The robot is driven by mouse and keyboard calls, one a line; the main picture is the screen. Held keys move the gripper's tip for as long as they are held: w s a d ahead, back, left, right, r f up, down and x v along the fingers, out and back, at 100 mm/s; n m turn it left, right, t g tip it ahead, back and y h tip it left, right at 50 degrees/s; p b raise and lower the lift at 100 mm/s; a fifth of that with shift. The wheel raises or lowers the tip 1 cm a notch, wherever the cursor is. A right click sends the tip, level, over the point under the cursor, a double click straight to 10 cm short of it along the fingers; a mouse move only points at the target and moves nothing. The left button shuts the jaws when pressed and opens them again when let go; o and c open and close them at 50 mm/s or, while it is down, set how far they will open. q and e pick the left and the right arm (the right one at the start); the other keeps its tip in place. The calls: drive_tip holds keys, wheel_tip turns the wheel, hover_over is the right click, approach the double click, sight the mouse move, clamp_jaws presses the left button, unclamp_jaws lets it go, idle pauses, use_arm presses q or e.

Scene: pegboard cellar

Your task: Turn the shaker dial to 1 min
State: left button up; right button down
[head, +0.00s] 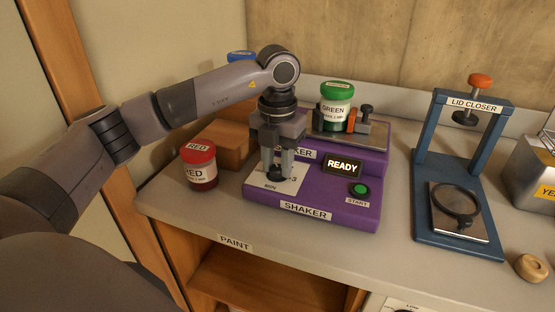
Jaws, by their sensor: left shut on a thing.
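The purple shaker (340,213) stands on the bench, with a display (343,166) reading READY and a green START button (359,189). Its dark dial (277,172) is on a white scale plate (293,185) at the front left. My left gripper (277,167) points down over the plate and is shut on the dial. The gripper covers most of the dial, and the pointer and most scale marks cannot be read; a "3" shows at the right. A green-lidded jar (336,108) labelled GREEN sits in the clamp on top of the shaker. My right gripper is out of view.
A red-lidded jar (199,168) stands left of the shaker, near a wooden block (226,143). A blue lid (241,56) shows behind my arm. A blue lid closer (459,175) and a wooden knob (531,267) are at right. The bench front edge carries a PAINT label (235,243).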

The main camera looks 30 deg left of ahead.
sight(277, 167)
use_arm(q)
drive_tip(key=shift+m, duration=0.8)
drive_tip(key=o, duration=1.1)
drive_tip(key=shift+c, duration=0.2)
drive_tip(key=shift+r, duration=3.6)
